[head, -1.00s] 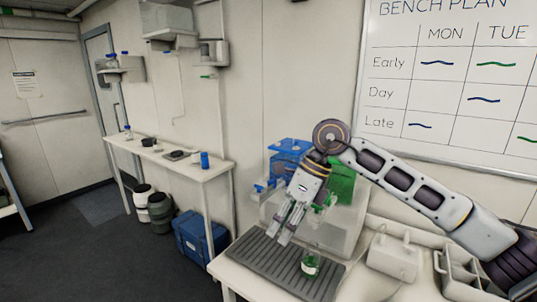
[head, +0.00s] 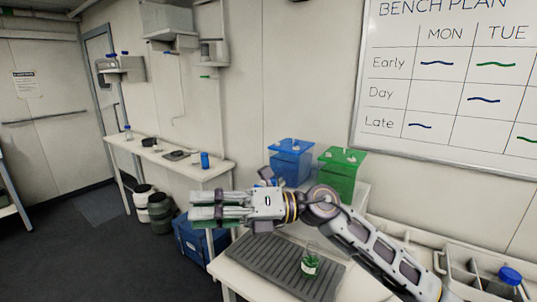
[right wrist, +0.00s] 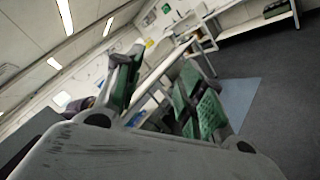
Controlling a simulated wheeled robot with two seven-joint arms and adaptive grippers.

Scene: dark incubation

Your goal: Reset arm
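My right gripper (head: 205,208) is held level in the air, pointing left, at the left end of the near bench. Its two green-padded fingers are apart with nothing between them, as the right wrist view (right wrist: 165,98) also shows. A small glass bottle with green contents (head: 311,264) stands upright on a dark ribbed mat (head: 262,262), apart from the gripper and below my right arm. My left gripper is not in view.
A blue box (head: 291,160) and a green box (head: 341,172) stand at the back of the bench. A grey divided caddy (head: 462,265) and a blue-capped bottle (head: 510,276) are at the right. A side table (head: 190,165) and a blue cooler (head: 192,242) are beyond.

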